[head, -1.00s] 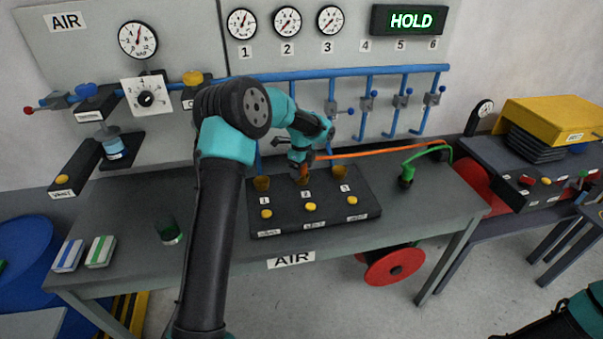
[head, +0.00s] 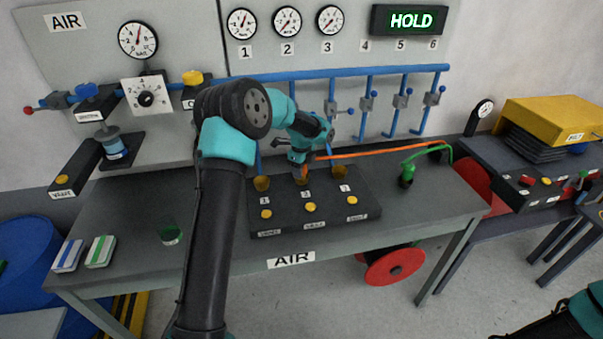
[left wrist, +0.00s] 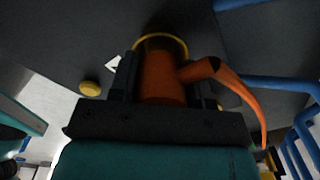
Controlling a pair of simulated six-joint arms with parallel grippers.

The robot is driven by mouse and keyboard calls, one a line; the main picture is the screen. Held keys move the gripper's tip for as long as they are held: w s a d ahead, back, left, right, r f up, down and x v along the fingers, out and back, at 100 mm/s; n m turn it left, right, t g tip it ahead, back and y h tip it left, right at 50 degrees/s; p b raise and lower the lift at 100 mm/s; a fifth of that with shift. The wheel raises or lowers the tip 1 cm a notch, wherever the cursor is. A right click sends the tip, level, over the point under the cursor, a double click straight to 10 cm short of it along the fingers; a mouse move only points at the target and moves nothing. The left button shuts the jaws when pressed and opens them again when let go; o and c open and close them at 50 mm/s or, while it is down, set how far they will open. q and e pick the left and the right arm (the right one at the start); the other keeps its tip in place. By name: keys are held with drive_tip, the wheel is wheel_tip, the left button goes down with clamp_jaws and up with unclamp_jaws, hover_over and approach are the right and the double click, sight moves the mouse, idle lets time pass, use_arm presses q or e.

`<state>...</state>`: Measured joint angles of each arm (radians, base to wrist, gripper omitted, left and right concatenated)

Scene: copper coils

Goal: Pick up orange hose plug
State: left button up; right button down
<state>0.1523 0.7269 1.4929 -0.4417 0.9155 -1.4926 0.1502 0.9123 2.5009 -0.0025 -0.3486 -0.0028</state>
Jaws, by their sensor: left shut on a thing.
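The orange hose plug (left wrist: 165,78) is between the fingers of my left gripper in the left wrist view. My left gripper (head: 299,172) is shut on the plug above the middle socket, numbered 2, of the black block (head: 370,205). The orange hose (head: 375,152) bends off the plug's side and runs right. A yellow ring (left wrist: 160,36) shows around the plug's far end; I cannot tell how deep the plug sits. In the head view my gripper mostly hides the plug. My right gripper is out of view.
Sockets 1 (head: 261,183) and 3 (head: 344,185) flank the middle one. Yellow buttons (head: 311,207) line the block's front. A green plug (head: 406,177) with its hose stands to the right. Blue pipes (head: 390,73) run behind.

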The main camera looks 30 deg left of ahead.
use_arm(q)
drive_tip(key=shift+c, duration=1.3)
drive_tip(key=shift+r, duration=0.1)
drive_tip(key=shift+r, duration=1.6)
drive_tip(key=shift+s+d+r, duration=0.15)
drive_tip(key=shift+s, duration=0.1)
drive_tip(key=s+d+r, duration=0.1)
drive_tip(key=s+d, duration=0.7)
drive_tip(key=s, duration=0.5)
drive_tip(key=shift+r, duration=0.2)
